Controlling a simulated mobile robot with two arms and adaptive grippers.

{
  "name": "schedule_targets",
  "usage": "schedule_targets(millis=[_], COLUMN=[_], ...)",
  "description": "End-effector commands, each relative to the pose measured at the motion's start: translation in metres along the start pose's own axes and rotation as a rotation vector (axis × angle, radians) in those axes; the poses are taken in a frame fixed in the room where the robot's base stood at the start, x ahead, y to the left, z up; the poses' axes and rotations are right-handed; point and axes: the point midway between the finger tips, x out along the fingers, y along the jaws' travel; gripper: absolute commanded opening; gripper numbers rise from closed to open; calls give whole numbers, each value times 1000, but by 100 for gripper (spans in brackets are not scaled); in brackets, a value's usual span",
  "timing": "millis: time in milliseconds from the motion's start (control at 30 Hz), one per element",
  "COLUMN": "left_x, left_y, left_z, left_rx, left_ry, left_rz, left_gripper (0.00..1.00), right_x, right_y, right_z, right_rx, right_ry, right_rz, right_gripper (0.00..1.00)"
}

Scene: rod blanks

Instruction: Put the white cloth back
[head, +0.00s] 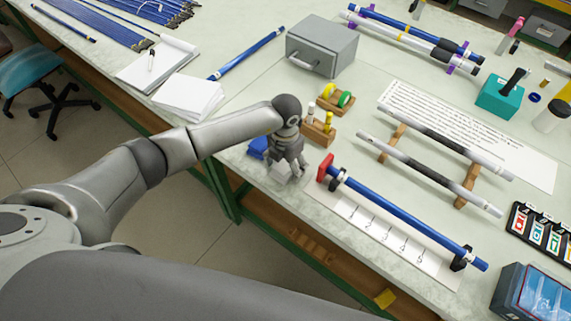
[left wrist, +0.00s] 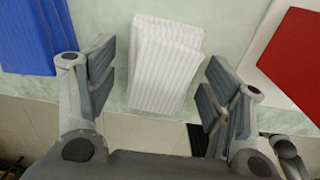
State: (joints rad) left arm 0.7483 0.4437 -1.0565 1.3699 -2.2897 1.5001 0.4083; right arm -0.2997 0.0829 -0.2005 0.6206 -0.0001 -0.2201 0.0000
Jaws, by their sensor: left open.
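The white cloth (left wrist: 160,50) is a folded, ribbed stack on the pale bench top near its front edge. It also shows in the head view (head: 280,171), partly hidden by my left gripper. My left gripper (head: 289,168) is open above the cloth and points down at it. In the left wrist view the cloth lies between the spread fingers, with a gap on each side. A folded blue cloth (head: 257,147) lies just left of it. My right gripper is not in view.
A wooden holder with small bottles (head: 318,129) is just behind. A grey metal box (head: 322,48) stands farther back. The bench's front edge is close.

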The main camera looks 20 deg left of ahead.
Motion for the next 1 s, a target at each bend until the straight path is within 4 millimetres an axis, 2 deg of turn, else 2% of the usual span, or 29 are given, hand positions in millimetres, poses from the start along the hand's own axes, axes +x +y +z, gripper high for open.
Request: schedule_targets(millis=[33, 167, 400, 600, 800, 1000], left_x=[-4, -18, -70, -105, -121, -122], left_y=[0, 0, 1, 0, 0, 0], left_z=[0, 2, 2, 1, 0, 0], left_rx=[0, 2, 1, 1, 0, 0], left_ry=[0, -6, -7, -4, -2, 0], left_rz=[0, -1, 1, 1, 0, 0], left_gripper=[73, 73, 73, 73, 73, 73], right_x=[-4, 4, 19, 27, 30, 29], right_y=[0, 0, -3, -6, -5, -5], right_z=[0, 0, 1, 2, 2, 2], right_rx=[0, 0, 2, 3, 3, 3], right_ry=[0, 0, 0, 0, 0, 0], right_rz=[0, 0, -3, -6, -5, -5], right_gripper=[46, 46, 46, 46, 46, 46])
